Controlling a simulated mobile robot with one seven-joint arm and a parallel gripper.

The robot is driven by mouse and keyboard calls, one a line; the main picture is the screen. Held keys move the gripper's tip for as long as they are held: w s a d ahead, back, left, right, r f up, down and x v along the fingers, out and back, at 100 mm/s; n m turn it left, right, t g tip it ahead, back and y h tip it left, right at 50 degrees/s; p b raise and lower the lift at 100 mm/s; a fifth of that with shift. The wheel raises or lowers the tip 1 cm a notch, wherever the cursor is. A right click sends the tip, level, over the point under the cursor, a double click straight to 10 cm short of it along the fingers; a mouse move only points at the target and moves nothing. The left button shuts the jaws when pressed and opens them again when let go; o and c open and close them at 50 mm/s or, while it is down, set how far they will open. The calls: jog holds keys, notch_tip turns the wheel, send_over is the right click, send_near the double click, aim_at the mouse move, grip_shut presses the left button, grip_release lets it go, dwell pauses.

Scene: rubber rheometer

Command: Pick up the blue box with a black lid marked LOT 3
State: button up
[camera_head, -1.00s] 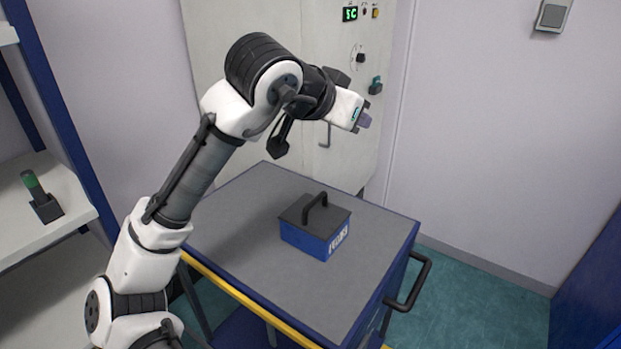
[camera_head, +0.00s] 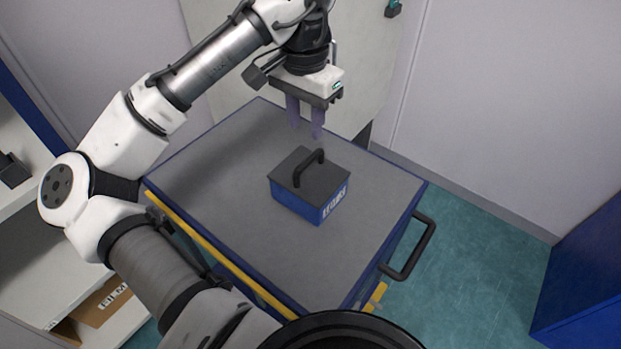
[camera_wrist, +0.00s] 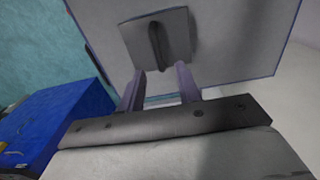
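The blue box (camera_head: 296,204) with a black lid (camera_head: 310,174) and a raised black handle (camera_head: 307,167) sits upright on the grey cart top. White lettering shows on its side, too small to read surely. My gripper (camera_head: 305,130) points down above the far side of the box, apart from it, with its two purple fingers spread and nothing between them. In the wrist view the lid (camera_wrist: 176,38) and handle (camera_wrist: 158,47) lie beyond the open fingertips (camera_wrist: 161,72).
The blue-edged cart (camera_head: 220,190) has free room around the box. A black cart handle (camera_head: 415,250) sticks out at the right. A shelf (camera_head: 110,325) with a cardboard box (camera_head: 103,303) stands at the left. A blue cabinet (camera_head: 585,290) stands at the right.

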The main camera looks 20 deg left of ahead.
aim_at(310, 158)
notch_tip(310, 158, down, 5)
jog(key=shift+r, duration=0.1)
jog(key=shift+d+f+p, duration=0.2)
jog(key=shift+f+p, duration=0.25)
jog(key=shift+f, duration=0.95)
jog(key=shift+d+f+p, duration=0.15)
jog(key=shift+f+p, duration=0.25)
jog(key=shift+f, duration=0.95)
jog(key=shift+c, duration=0.3)
grip_shut()
jog(key=shift+w, duration=0.1)
